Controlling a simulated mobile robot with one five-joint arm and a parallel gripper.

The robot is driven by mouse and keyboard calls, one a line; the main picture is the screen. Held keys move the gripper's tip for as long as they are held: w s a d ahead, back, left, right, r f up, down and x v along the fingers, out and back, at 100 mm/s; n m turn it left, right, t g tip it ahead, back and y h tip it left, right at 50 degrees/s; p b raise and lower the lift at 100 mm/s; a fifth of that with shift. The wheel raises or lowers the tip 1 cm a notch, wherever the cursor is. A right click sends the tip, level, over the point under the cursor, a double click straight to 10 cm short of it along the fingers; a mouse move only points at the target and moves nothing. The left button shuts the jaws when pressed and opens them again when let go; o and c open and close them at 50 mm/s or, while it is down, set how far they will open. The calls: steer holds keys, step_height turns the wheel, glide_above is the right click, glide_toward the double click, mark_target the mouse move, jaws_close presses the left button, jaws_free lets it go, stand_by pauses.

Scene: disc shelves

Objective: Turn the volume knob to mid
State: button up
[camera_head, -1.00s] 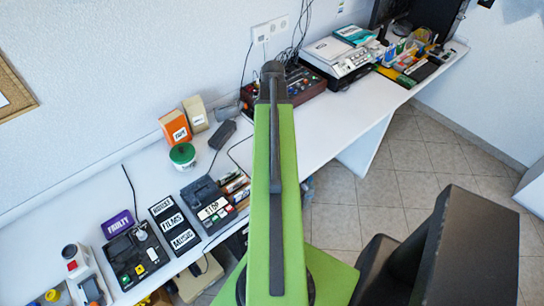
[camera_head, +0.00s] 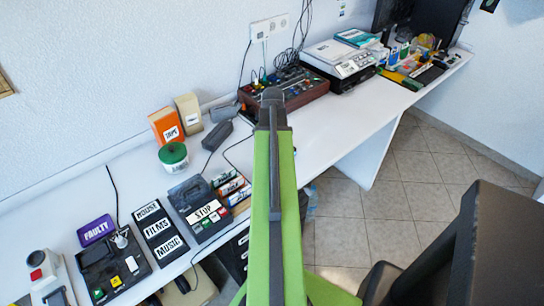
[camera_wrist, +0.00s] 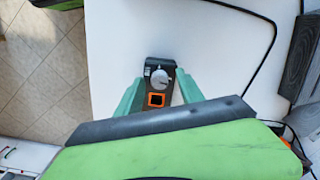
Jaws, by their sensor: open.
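In the wrist view a small black box on the white desk carries a round silver knob (camera_wrist: 160,79), with an orange-framed square below it. I take this to be the volume knob; its marks and pointer are too small to read. My gripper (camera_wrist: 159,75) is open, with one green finger to the left of the box and one to the right. I cannot tell whether the fingers touch it. In the head view my arm hides the gripper and this box.
In the head view a brown control box (camera_head: 302,91) stands at the wall, with a white machine (camera_head: 340,62) beyond it. A black cable (camera_wrist: 272,45) curves across the desk right of the knob.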

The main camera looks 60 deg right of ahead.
jaws_close()
steer(key=shift+n, duration=0.5)
jaws_free()
step_height(320, 180, up, 18)
steer(key=p, duration=1.7)
steer(key=shift+f, duration=0.25)
